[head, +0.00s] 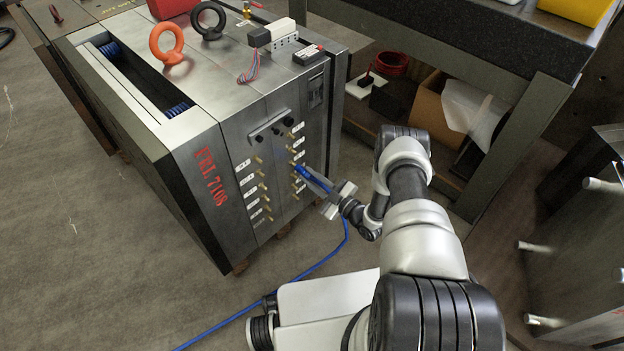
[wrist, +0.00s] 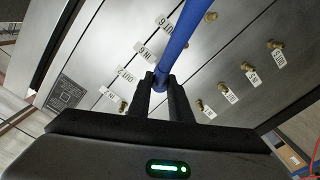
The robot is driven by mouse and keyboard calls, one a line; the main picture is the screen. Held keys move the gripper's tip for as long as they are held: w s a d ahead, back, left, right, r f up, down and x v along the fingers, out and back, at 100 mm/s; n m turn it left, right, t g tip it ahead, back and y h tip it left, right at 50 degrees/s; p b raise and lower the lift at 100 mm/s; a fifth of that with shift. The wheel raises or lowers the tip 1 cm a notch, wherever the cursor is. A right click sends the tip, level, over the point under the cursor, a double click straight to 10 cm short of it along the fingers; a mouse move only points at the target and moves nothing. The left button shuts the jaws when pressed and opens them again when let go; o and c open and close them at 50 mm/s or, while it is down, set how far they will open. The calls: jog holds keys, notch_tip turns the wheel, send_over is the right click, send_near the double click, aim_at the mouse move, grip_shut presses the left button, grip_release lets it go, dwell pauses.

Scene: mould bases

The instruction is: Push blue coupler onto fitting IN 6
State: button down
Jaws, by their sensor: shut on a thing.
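My gripper (head: 320,195) is shut on the blue coupler (head: 303,172) at the front face of the steel mould base (head: 220,150). In the wrist view the two black fingers (wrist: 161,84) pinch the blue coupler (wrist: 173,48), which reaches up past the picture's top edge. The label that seems to read IN 6 (wrist: 145,53) lies just left of the coupler. Its fitting is hidden, likely behind the coupler. I cannot tell whether the coupler touches or sits on a fitting. A blue hose (head: 320,262) runs from the gripper down to the floor at lower left.
Other brass fittings stand close by, one (wrist: 211,16) above right and one (wrist: 123,106) left of the fingers. Eye bolts (head: 167,43) stand on the mould's top. A dark workbench (head: 505,95) stands behind my arm on the right.

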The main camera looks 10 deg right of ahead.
jog(key=shift+w+a, duration=0.25)
jog(key=shift+w, duration=0.1)
dwell(0.3)
jog(key=shift+w+a, duration=0.2)
jog(key=shift+w, duration=0.1)
jog(key=shift+w+a, duration=0.25)
jog(key=shift+w, duration=0.1)
dwell(0.5)
jog(key=c, duration=1.5)
grip_release()
jog(key=shift+c, duration=0.2)
jog(key=shift+o, duration=0.4)
jog(key=o, duration=0.3)
jog(key=shift+o, duration=0.2)
jog(key=shift+p+v, duration=0.45)
jog(key=shift+v, duration=3.05)
